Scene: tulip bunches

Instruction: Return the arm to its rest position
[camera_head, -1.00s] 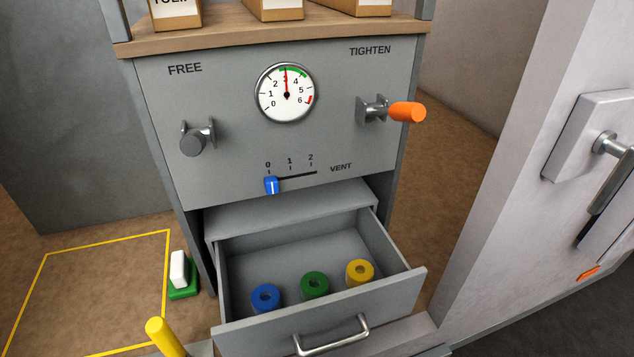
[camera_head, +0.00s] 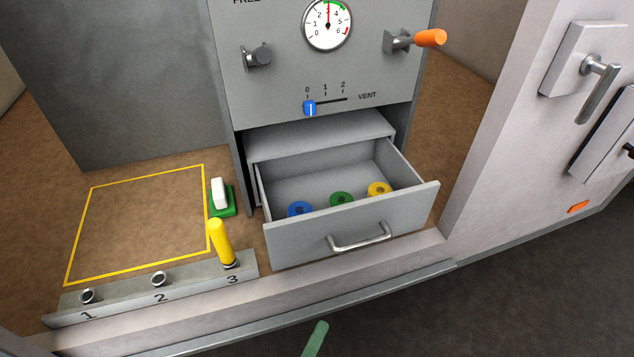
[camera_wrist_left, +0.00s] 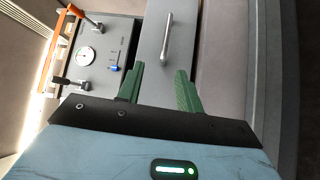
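My left gripper (camera_wrist_left: 160,82) shows two green fingers held apart in the left wrist view, with nothing between them. In the head view one green fingertip of it (camera_head: 316,338) shows at the bottom edge, over the dark floor in front of the ledge. The grey drawer (camera_head: 350,228) stands open, and the gripper is apart from its handle (camera_head: 360,238). The handle also shows in the wrist view (camera_wrist_left: 167,38), beyond the fingers. My right gripper is in neither view.
The drawer holds blue (camera_head: 300,208), green (camera_head: 341,198) and yellow (camera_head: 379,188) rings. A yellow peg (camera_head: 221,242) stands at position 3 of the numbered rail (camera_head: 190,290). An orange-handled knob (camera_head: 430,38) projects from the panel. A lever-handled wall (camera_head: 510,140) bounds the right.

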